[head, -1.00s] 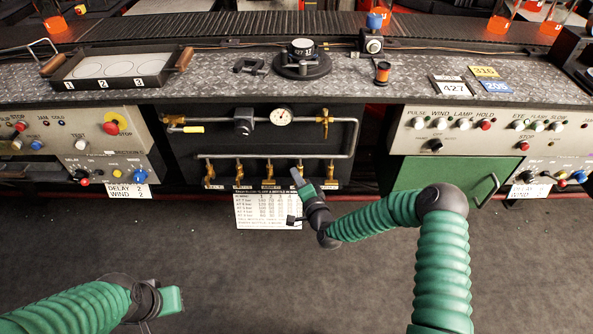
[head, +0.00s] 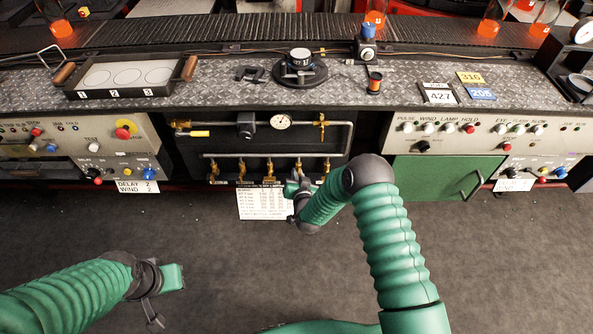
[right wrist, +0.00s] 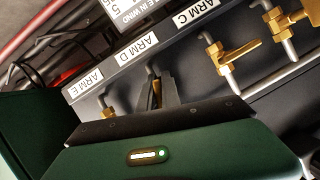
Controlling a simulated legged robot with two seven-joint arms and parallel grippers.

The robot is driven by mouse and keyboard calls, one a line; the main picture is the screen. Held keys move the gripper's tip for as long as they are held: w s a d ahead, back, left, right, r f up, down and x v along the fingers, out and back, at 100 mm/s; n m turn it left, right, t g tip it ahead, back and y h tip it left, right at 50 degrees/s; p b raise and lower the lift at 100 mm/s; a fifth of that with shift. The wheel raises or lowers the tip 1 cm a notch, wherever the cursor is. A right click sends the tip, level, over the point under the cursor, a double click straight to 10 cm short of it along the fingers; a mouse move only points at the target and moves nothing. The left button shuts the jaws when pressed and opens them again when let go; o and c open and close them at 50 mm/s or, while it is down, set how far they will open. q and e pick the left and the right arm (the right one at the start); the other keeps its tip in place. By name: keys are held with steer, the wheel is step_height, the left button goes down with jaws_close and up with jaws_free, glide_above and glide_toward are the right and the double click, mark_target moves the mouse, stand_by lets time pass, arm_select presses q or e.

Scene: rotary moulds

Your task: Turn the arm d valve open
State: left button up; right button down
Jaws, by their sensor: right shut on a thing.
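The arm D valve is a small brass valve (right wrist: 156,94) on the lower pipe of the dark panel, beside the white ARM D label (right wrist: 133,50) in the right wrist view. My right gripper (right wrist: 160,92) is shut on its handle, and the fingers hide most of it. In the head view my right gripper (head: 293,186) is at the fourth brass valve from the left, partly hidden by my arm. The arm C valve (right wrist: 226,64) and arm E valve (right wrist: 107,111) stand on either side. My left gripper (head: 174,277) hangs over the floor at lower left, away from the panel; its fingers are unclear.
A pressure gauge (head: 281,121) and more brass fittings sit on the upper pipe. A white printed chart (head: 262,204) hangs below the valves. Button panels (head: 480,130) flank the recess, with a green door (head: 435,176) at right. The floor in front is clear.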

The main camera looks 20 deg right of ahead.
steer(key=shift+s+d+f+n+g+h+p, duration=0.1)
steer(key=shift+f+n+g+h+p, duration=0.1)
steer(key=shift+n+h, duration=0.25)
steer(key=shift+s+a+f+n+g+h+p, duration=0.1)
steer(key=shift+n+h+p, duration=0.15)
steer(key=shift+n, duration=0.35)
steer(key=shift+s+d+f+n+g+h+p, duration=0.1)
steer(key=shift+n+h+p, duration=0.05)
steer(key=shift+n+h, duration=0.35)
steer(key=c, duration=1.6)
jaws_free()
steer(key=shift+w, duration=0.1)
steer(key=shift+o, duration=0.2)
steer(key=shift+r, duration=0.1)
steer(key=shift+r, duration=0.15)
steer(key=p+v, duration=0.4)
steer(key=v, duration=1.2)
steer(key=shift+s, duration=0.35)
